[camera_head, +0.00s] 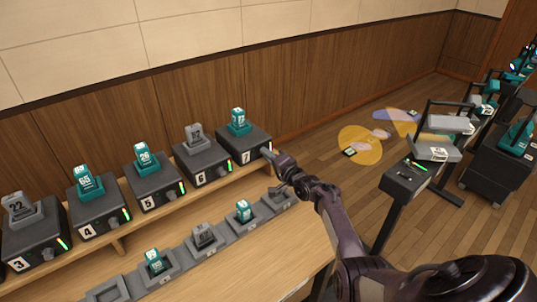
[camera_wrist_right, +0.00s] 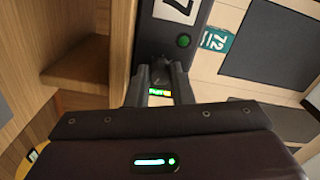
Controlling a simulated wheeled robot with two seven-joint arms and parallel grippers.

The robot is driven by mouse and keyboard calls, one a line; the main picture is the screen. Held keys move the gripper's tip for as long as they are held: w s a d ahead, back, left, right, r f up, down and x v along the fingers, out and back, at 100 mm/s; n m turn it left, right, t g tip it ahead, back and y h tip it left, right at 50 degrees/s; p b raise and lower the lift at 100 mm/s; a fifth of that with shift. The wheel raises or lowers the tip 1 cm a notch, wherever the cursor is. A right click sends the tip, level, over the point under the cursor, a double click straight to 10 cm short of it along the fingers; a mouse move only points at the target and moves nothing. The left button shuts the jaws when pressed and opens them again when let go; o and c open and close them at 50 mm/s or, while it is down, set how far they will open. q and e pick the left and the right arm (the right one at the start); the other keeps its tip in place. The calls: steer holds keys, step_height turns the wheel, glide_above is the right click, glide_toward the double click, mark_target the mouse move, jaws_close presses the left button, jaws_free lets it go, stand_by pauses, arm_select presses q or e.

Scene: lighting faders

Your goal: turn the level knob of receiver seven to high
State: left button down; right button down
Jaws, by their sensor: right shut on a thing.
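Receiver seven (camera_head: 232,150) is a dark grey box at the right end of the wooden shelf, with a teal pack (camera_head: 238,122) on top. My right gripper (camera_head: 268,157) is at the right part of its front face, shut on the level knob. The knob is mostly hidden by the fingers. In the right wrist view the gripper (camera_wrist_right: 160,76) meets the face of receiver seven (camera_wrist_right: 150,35), beside a round green light (camera_wrist_right: 183,41). My left gripper is not in view.
Receivers three (camera_head: 35,235) to six (camera_head: 195,160) stand in a row to the left. Below them a tray row (camera_head: 185,262) holds several packs. A dark stand (camera_head: 400,190) is at the right, and wood floor lies beyond.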

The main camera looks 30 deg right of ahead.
steer(key=shift+a+f+m+p, duration=0.1)
steer(key=shift+m+p, duration=0.3)
steer(key=shift+m, duration=1.2)
steer(key=c, duration=1.3)
jaws_free()
steer(key=shift+s, duration=0.1)
steer(key=s, duration=0.7)
steer(key=shift+s+d+p, duration=0.3)
steer(key=shift+d+p, duration=0.05)
steer(key=shift+p, duration=0.05)
